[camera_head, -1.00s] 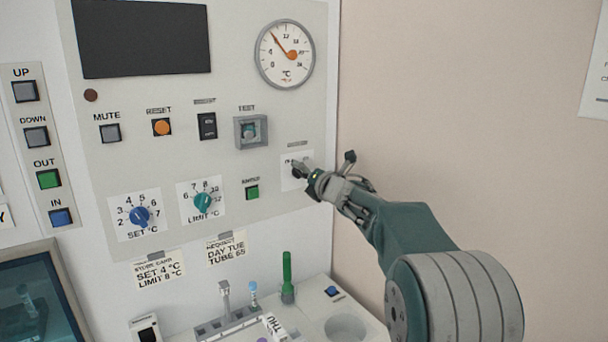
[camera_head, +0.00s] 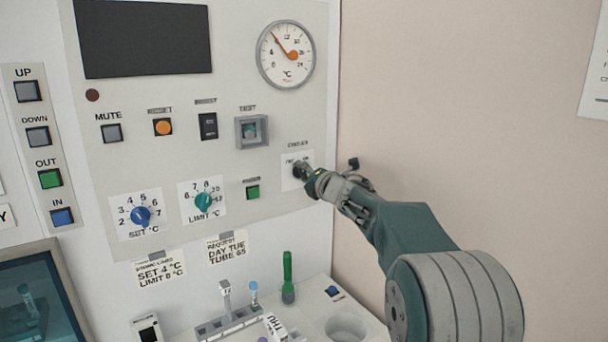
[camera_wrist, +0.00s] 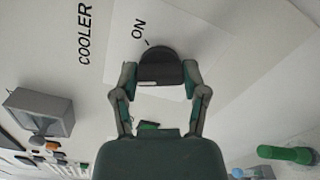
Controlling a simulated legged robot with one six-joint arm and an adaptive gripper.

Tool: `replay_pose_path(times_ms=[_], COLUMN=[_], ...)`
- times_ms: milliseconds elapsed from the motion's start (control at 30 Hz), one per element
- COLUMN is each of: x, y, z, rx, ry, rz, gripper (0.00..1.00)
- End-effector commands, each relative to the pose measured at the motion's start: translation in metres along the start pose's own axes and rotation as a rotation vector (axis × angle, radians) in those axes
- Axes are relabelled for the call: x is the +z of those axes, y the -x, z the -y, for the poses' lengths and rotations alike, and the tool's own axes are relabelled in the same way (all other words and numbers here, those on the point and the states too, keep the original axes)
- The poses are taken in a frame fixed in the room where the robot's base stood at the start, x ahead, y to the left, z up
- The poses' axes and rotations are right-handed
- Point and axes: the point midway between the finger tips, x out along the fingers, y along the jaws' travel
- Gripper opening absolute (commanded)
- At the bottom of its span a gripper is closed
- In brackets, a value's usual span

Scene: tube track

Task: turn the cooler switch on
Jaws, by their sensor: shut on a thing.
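The cooler switch (camera_wrist: 160,66) is a dark round knob on a white plate marked "ON", with "COOLER" printed beside it in the wrist view. My gripper (camera_wrist: 160,84) has a finger on each side of the knob and is shut on it. In the head view my gripper (camera_head: 308,182) reaches the cooler switch plate (camera_head: 289,170) at the right edge of the panel and covers part of the knob. The knob's pointer is too hidden to tell its exact setting.
A boxed TEST switch (camera_head: 251,132) juts out up and left of my gripper. A green button (camera_head: 252,192) and the LIMIT dial (camera_head: 203,202) lie to the left. Below, a shelf holds a tube rack (camera_head: 228,323) and an upright green tube (camera_head: 288,277).

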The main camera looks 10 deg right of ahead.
Motion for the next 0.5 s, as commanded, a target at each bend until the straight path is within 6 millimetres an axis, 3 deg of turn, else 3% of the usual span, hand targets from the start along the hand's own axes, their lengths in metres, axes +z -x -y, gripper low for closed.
replay_pose_path(times_ms=[500], x=[-0.0018], y=[-0.0007], z=[0.005], rx=[-0.008], ry=[-0.493], rz=[-0.001], gripper=[0.09])
